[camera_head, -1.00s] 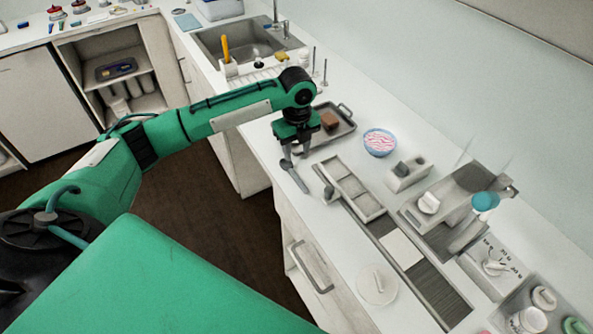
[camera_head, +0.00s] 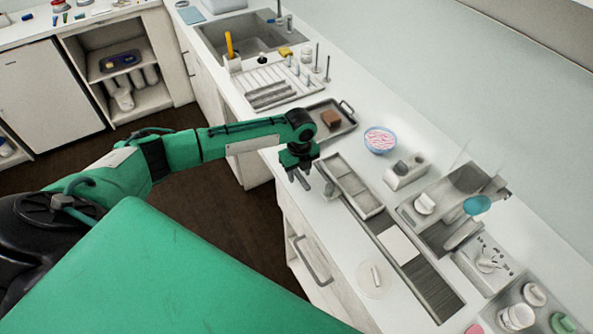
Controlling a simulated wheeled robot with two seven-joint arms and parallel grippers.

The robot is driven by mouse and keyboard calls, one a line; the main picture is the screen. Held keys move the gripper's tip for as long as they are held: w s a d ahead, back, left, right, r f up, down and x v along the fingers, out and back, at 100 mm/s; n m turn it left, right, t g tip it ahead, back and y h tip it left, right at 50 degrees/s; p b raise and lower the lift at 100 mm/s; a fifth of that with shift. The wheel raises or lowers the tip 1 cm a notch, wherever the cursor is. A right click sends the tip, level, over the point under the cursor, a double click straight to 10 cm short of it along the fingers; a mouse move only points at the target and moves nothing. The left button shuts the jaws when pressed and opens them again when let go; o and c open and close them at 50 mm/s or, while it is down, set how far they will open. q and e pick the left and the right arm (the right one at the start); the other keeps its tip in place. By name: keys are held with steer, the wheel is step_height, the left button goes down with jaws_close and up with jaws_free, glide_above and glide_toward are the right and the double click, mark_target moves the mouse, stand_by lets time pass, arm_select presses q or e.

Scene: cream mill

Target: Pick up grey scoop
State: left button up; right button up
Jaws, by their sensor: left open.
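My left gripper (camera_head: 298,176) points down over the counter's front edge, left of the two-part grey tray (camera_head: 352,187). Its jaws are open. A slim grey shape, likely the grey scoop (camera_head: 304,183), shows at the fingertips. It is small and partly hidden by the gripper, so I cannot tell whether the fingers touch it or stand around it. A small grey piece (camera_head: 328,189) stands between the gripper and the tray; I cannot tell what it is. My right gripper is out of view.
A dark tray with a brown block (camera_head: 331,118) lies behind the gripper. A bowl with pink stripes (camera_head: 380,139) stands to its right. A round clear dish (camera_head: 374,280) lies nearer. The sink (camera_head: 250,40) and drying rack (camera_head: 270,85) are farther back.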

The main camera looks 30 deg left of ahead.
arm_select(q)
jaws_close()
steer(key=shift+r, duration=0.1)
